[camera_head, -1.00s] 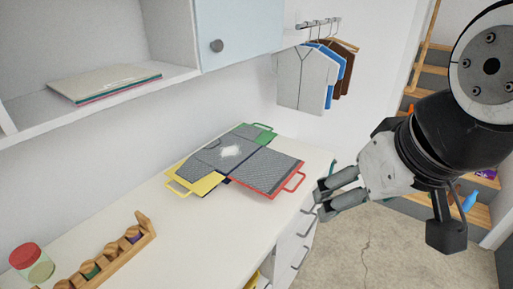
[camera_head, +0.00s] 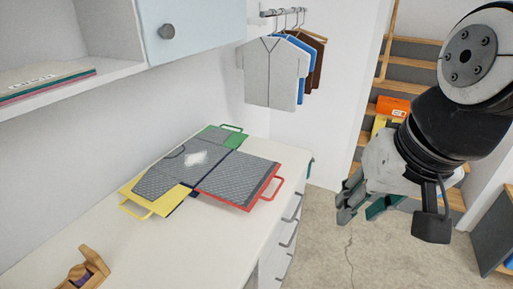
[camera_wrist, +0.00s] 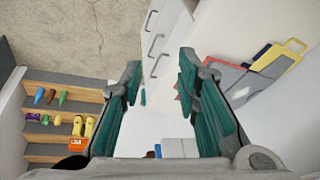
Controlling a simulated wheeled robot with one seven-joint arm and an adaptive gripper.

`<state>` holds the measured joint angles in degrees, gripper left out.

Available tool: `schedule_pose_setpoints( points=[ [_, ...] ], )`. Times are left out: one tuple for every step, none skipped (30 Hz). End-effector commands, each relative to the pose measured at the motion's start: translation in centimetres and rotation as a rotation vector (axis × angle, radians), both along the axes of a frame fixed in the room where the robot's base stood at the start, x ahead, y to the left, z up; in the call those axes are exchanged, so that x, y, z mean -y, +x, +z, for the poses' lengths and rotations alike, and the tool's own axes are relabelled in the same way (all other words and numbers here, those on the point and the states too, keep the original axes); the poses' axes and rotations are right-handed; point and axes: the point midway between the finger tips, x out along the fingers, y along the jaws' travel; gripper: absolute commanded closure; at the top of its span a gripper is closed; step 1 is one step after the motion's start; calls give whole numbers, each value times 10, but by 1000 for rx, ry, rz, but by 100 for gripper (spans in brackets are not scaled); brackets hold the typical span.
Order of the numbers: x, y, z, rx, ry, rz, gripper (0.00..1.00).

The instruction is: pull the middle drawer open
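The white drawer unit (camera_head: 268,272) stands under the counter's right end, with several bar handles on its front. The middle handle (camera_head: 289,234) sits between the upper handle (camera_head: 293,208) and the lower handle (camera_head: 284,266). The drawers look shut. My gripper (camera_head: 358,207) is to the right of the drawer front, apart from it, open and empty. In the wrist view, its teal-padded fingers (camera_wrist: 158,70) are spread wide. The drawer handles show beyond the fingertips there, the middle one (camera_wrist: 156,45) among them. No finger touches a handle.
The white counter (camera_head: 95,237) carries grey folders with red, yellow and green edges (camera_head: 238,180). A shelf cabinet and hanging shirts (camera_head: 272,73) are above. Wooden steps (camera_head: 410,70) with items stand behind my arm. Floor (camera_head: 325,255) beside the drawers is clear.

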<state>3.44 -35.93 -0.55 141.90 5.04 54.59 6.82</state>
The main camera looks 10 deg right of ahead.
Motion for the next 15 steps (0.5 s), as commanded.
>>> schedule_pose_setpoints(
  points=[
    [1, 14, -21, -53, 47, -71, 70],
    [1, 20, -30, -82, 76, -116, 70],
    [0, 27, -40, -122, 117, -177, 70],
    [0, 32, -48, -150, 147, -223, 70],
    [0, 37, -56, -179, 175, -268, 70],
    [-1, 44, -66, -219, 213, -330, 70],
    [-1, 49, -74, -248, 242, -377, 70],
    [-1, 55, -81, -277, 270, -422, 70],
    [-1, 61, -92, -317, 306, -485, 70],
    [-1, 66, -99, -346, 334, -532, 70],
    [-1, 72, -106, -374, 361, -579, 70],
    [-1, 79, -116, -415, 395, -642, 70],
    [-1, 84, -124, -445, 422, -690, 70],
    [0, 89, -131, -474, 449, -738, 70],
    [1, 96, -141, -515, 482, -801, 70]
  ],
)
